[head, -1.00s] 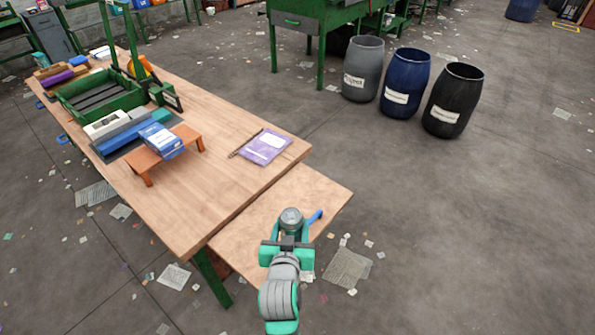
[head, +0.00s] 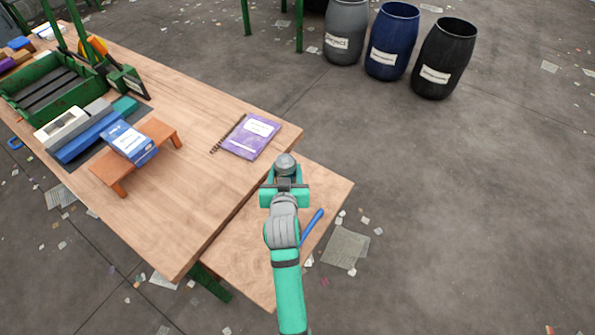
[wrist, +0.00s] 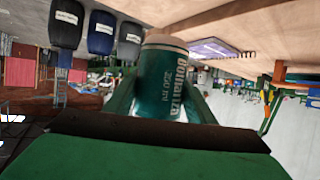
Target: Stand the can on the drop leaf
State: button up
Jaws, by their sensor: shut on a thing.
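The can (head: 286,161) is a small grey-topped cylinder, held in my gripper (head: 285,178). In the wrist view, which is upside down, the can (wrist: 163,82) shows a dark green lettered side. My gripper's fingers lie on both its sides, shut on it. The can looks about upright. The drop leaf (head: 237,255) is the light wooden panel along the right side of the workbench. In the head view the can is over the leaf's far end, near the seam with the bench. Whether its base touches the wood I cannot tell.
A blue pen-like object (head: 313,225) lies on the leaf beside my arm. A purple notebook (head: 252,136) lies on the workbench (head: 195,205) near its far corner. An orange stand (head: 163,133) bears a blue box (head: 131,143). The leaf's near part is clear.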

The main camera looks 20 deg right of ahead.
jog(key=w+d+f, duration=0.1)
jog(key=w+f, duration=0.1)
jog(key=w+d+f, duration=0.1)
jog(key=d+f, duration=0.1)
jog(key=f, duration=0.1)
jog(key=w+d+f, duration=0.2)
jog(key=shift+w+d+f, duration=0.25)
jog(key=shift+w+f, duration=0.1)
jog(key=shift+f, duration=0.05)
notch_tip(320, 180, down, 2)
jog(key=shift+f, duration=0.35)
jog(key=shift+w+a, duration=0.1)
jog(key=o, duration=1)
jog(key=shift+f, duration=0.1)
